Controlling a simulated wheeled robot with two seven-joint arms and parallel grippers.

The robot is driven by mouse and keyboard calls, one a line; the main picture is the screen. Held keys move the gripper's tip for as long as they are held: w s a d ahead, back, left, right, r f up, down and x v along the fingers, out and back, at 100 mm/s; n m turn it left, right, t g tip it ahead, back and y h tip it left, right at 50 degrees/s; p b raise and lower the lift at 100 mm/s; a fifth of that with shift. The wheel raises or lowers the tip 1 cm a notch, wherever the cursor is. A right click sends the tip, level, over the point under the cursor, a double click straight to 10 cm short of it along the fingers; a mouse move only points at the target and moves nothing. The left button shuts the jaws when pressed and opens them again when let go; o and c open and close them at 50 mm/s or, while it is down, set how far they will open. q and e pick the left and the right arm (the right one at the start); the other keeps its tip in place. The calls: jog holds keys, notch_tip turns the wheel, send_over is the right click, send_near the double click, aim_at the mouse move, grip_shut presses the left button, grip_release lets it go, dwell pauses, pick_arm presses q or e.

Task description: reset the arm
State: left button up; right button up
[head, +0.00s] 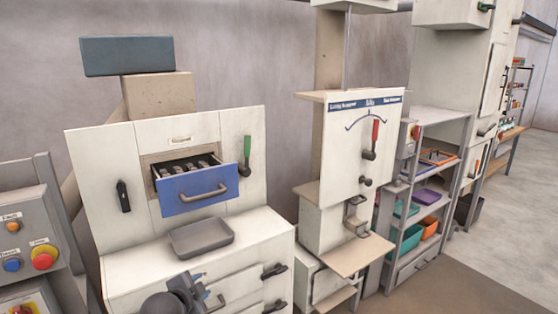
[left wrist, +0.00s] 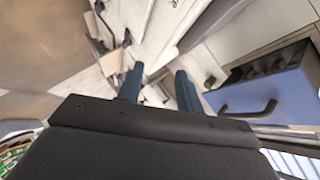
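My left gripper (head: 196,284) is at the bottom of the head view, in front of the white cabinet (head: 125,272) and below the grey tray (head: 201,237). In the left wrist view its two dark fingers (left wrist: 159,76) stand apart with nothing between them. The blue drawer (head: 197,192) is pulled out above the tray, with dark pieces inside. The drawer also shows at the right of the left wrist view (left wrist: 270,95), apart from the fingers. My right gripper is not in view.
A control box with an emergency button (head: 43,257) stands at the left. A white panel machine with a red-tipped lever (head: 373,140) and a jutting beige shelf (head: 347,255) is right of the cabinet. Shelves with coloured bins (head: 407,240) stand further right. Open floor lies at the lower right.

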pick_arm(q)
jog(key=s+f+n+g+y, duration=0.1)
jog(key=s+f+n+g, duration=0.25)
jog(key=s+f, duration=0.6)
jog(key=s+f+n+g, duration=0.2)
jog(key=s+f+n, duration=0.2)
jog(key=s, duration=1)
jog(key=s+f+n+g+y, duration=0.1)
jog(key=s+f+n+g, duration=0.25)
jog(key=s+f, duration=0.6)
notch_tip(320, 180, down, 25)
jog(key=d, duration=0.2)
jog(key=s+f, duration=0.4)
jog(key=f, duration=0.6)
jog(key=s+f+g, duration=0.1)
jog(key=s+f, duration=0.3)
jog(key=f, duration=0.7)
jog(key=shift+s, duration=0.3)
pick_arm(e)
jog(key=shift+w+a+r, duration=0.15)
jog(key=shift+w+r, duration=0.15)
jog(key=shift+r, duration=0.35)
pick_arm(q)
jog(key=shift+f+b, duration=0.1)
jog(key=shift+b, duration=0.2)
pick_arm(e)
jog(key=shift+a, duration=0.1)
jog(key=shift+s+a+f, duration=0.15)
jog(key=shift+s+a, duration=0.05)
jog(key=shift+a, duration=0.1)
